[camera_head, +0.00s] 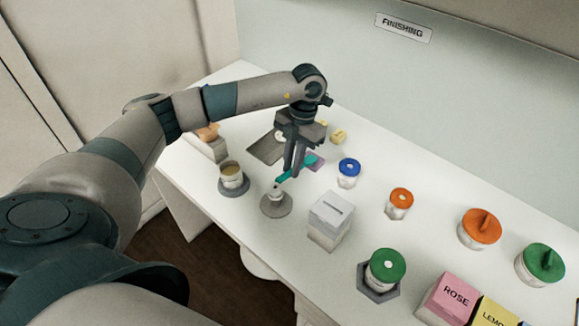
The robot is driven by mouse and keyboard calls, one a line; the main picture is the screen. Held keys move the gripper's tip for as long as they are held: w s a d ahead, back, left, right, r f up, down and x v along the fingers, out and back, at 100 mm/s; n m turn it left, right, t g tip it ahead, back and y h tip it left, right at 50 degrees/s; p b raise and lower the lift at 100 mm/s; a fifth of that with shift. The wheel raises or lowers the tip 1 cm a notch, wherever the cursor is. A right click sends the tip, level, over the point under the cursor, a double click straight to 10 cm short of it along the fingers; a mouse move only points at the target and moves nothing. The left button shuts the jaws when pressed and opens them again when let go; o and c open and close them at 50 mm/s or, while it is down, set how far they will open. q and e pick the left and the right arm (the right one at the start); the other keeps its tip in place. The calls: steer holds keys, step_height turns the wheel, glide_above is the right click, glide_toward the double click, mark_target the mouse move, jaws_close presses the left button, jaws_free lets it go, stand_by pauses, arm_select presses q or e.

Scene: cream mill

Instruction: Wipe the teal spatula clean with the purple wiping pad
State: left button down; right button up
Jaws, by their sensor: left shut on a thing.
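My left gripper (290,173) points down over the white table and is shut on the teal spatula (308,162). The spatula slants, with its lower end to the left of the fingers and its other end at upper right. The purple wiping pad (317,166) lies just right of the fingers, and the spatula's upper right end overlaps it in the picture. I cannot tell whether the two touch. My right gripper is out of view.
A grey round stand (275,207) and a cup (232,178) stand in front. A white slotted box (325,238), a blue-lidded jar (348,176) and an orange-lidded jar (399,201) stand to the right. A grey plate (266,151) lies behind.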

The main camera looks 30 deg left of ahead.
arm_select(q)
steer(key=shift+w+a, duration=0.1)
steer(key=shift+w, duration=0.1)
steer(key=shift+r, duration=0.1)
steer(key=shift+r, duration=0.35)
steer(key=shift+s+p+v, duration=0.2)
steer(key=shift+p+v, duration=0.35)
steer(key=shift+v, duration=0.3)
steer(key=shift+s+p+v, duration=0.2)
steer(key=shift+p+v, duration=0.3)
steer(key=shift+v, duration=0.35)
steer(key=shift+s+p+v, duration=0.15)
steer(key=shift+p+v, duration=0.4)
steer(key=shift+v, duration=0.3)
steer(key=shift+a+r, duration=0.1)
